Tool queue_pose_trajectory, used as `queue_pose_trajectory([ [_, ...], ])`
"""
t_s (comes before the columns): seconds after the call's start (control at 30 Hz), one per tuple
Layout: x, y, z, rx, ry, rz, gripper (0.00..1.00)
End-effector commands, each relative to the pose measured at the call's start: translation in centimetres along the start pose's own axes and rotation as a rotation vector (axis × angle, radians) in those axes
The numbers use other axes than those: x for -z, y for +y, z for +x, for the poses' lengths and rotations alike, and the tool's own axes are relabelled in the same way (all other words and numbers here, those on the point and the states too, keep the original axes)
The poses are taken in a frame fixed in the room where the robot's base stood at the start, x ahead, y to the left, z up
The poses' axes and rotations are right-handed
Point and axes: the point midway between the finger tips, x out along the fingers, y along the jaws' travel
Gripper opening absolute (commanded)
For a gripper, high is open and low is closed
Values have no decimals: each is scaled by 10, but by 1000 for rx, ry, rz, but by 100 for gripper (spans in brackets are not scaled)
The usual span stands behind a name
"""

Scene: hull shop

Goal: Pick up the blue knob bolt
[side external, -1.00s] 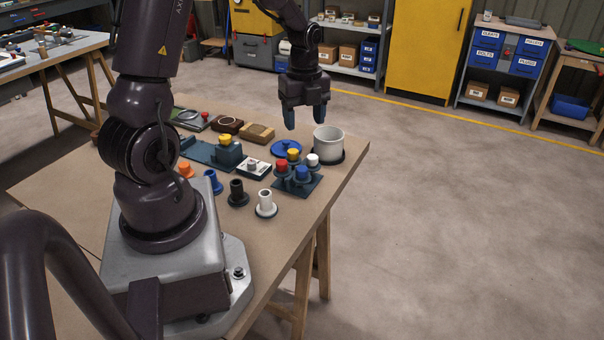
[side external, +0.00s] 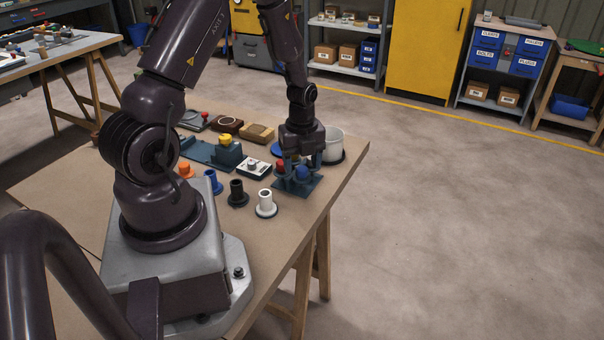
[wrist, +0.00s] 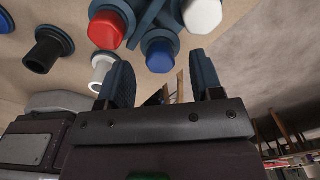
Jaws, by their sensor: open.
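The blue knob bolt (side external: 302,173) stands upright at the near side of a dark teal rack (side external: 288,191). My gripper (side external: 302,158) points down over the rack, open, with its fingers close to the knobs. In the wrist view the blue knob (wrist: 160,58) appears between my two open fingers, just past their tips, with nothing gripped. I cannot tell whether a finger touches anything. A red knob (wrist: 106,30) and a white knob (wrist: 203,14) flank the blue one in the wrist view. The yellow knob of the rack is hidden behind my gripper.
A pale cup (side external: 333,145) stands right behind the rack, near the table edge. White (side external: 266,204), black (side external: 237,193) and blue (side external: 213,182) flanged pieces stand to the left and in front. A small switch box (side external: 253,167) sits left of the rack.

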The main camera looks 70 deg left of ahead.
Motion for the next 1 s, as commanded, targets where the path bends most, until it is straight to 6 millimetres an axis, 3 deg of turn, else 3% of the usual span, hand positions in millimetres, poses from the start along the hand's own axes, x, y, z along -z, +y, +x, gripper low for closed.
queue_pose_trajectory([
  [0.1, 0, 0, 12, -1, 1, 0, 60],
  [0.37, 0, 0, 13, 1, -1, 0, 60],
  [0.6, 0, 0, 13, 1, -1, 0, 7],
  [1.0, 0, -1, 6, 3, -2, 0, 6],
])
